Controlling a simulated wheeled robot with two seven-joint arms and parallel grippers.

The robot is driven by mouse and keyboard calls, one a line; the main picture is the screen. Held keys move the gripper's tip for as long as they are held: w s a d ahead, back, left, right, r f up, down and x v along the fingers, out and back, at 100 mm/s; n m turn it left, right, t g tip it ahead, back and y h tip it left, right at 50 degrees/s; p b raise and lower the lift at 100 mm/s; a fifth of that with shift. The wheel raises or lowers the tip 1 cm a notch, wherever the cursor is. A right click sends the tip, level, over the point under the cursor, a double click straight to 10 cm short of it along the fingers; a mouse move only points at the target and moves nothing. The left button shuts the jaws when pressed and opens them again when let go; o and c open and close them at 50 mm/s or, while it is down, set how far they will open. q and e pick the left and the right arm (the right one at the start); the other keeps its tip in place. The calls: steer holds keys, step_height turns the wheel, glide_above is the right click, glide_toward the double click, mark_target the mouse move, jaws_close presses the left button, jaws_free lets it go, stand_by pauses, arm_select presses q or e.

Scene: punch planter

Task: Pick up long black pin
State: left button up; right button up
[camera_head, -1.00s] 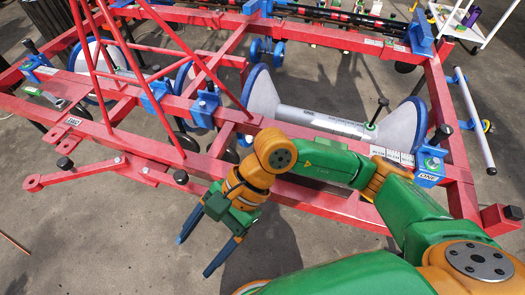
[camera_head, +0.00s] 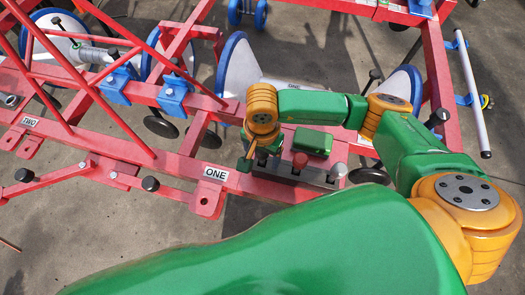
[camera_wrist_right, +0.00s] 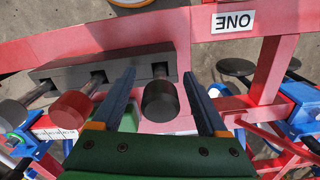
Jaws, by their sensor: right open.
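In the right wrist view, a black cylindrical pin head (camera_wrist_right: 160,101) stands at a slot of the dark grey holder block (camera_wrist_right: 105,66). My right gripper (camera_wrist_right: 167,78) is open, with one blue finger on each side of this head; contact cannot be told. Beside it in the same holder are a red pin head (camera_wrist_right: 72,108) and a grey one (camera_wrist_right: 14,113). In the head view, my right gripper (camera_head: 247,154) is over the left end of the holder (camera_head: 275,169), hiding the black pin. The red pin head (camera_head: 300,160) shows there. My left gripper is not in view.
The holder is on a red planter beam (camera_head: 180,166) near a label reading ONE (camera_head: 215,172). A green box-like item (camera_head: 313,142) is close behind it. White-and-blue discs (camera_head: 237,68) and slanted red bars (camera_head: 105,100) stand further back. Bare ground (camera_head: 60,235) is in front.

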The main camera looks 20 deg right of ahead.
steer(key=shift+f, duration=0.45)
jaws_close()
steer(key=shift+r, duration=0.1)
